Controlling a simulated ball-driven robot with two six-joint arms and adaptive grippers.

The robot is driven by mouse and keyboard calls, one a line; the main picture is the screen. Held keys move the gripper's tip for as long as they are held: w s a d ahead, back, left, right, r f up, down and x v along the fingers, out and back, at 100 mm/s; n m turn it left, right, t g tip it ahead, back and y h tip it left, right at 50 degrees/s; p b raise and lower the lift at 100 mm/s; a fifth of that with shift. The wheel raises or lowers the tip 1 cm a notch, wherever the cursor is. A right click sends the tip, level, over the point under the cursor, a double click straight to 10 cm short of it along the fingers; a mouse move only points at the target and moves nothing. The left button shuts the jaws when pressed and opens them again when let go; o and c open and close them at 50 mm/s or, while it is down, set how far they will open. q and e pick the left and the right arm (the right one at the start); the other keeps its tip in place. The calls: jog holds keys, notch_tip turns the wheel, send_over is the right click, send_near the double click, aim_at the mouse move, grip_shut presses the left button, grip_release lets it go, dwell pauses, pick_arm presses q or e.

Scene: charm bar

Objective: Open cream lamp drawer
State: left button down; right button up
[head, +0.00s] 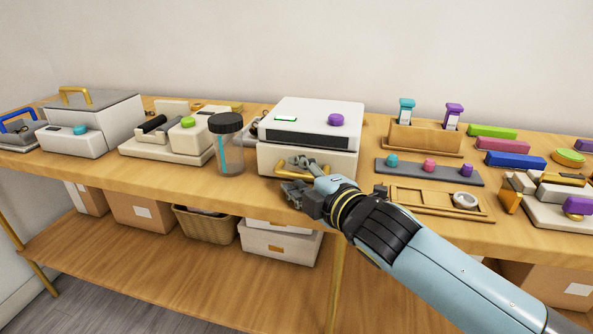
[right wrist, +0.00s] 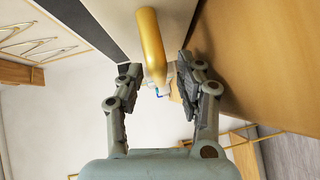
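The cream lamp unit (head: 311,112) is a boxy case on the tabletop, with a purple knob (head: 336,119) on top and a dark front slot. Its drawer front (head: 343,162) is low on the case and looks closed. A gold bar handle (head: 290,171) is on that front, partly hidden by my right gripper (head: 288,178). In the right wrist view the handle (right wrist: 151,45) lies between the two spread fingers of my right gripper (right wrist: 156,78), with gaps on both sides. My right gripper is open. My left gripper is in neither view.
A clear jar with a dark lid (head: 228,146) stands just left of the cream unit. A wooden tray (head: 436,202) and a dark knob strip (head: 429,173) lie to the right. The table's front edge runs below the gripper; a shelf with boxes is underneath.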

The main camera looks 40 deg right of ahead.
jog(key=shift+w+f, duration=0.1)
jog(key=shift+w, duration=0.3)
grip_shut()
